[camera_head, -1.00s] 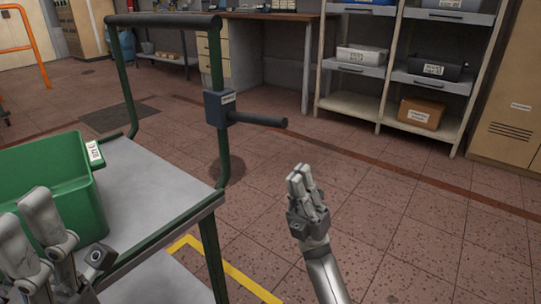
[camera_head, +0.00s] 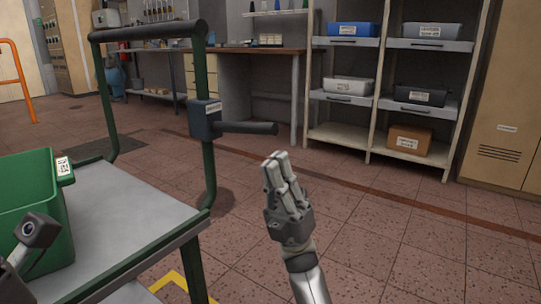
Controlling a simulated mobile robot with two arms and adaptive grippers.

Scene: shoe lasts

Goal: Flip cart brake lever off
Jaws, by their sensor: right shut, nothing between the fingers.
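The cart's brake lever (camera_head: 247,128) is a dark bar that sticks out to the right, roughly level, from a dark block (camera_head: 205,121). The block is fixed to the cart's green handle post and carries a small white label. My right gripper (camera_head: 275,162) is shut and empty. Its fingertips point up, and in the picture they are just below the lever's free end with a gap between. Part of my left gripper (camera_head: 38,232) shows at the lower left edge in front of a green bin; its fingers are mostly out of view.
The green bin (camera_head: 30,205) stands on the cart's grey top shelf (camera_head: 120,215). A shelf rack (camera_head: 372,88) with several bins and a workbench (camera_head: 255,48) stand at the back. A tan cabinet (camera_head: 510,90) is at the right. The floor right of the cart is clear.

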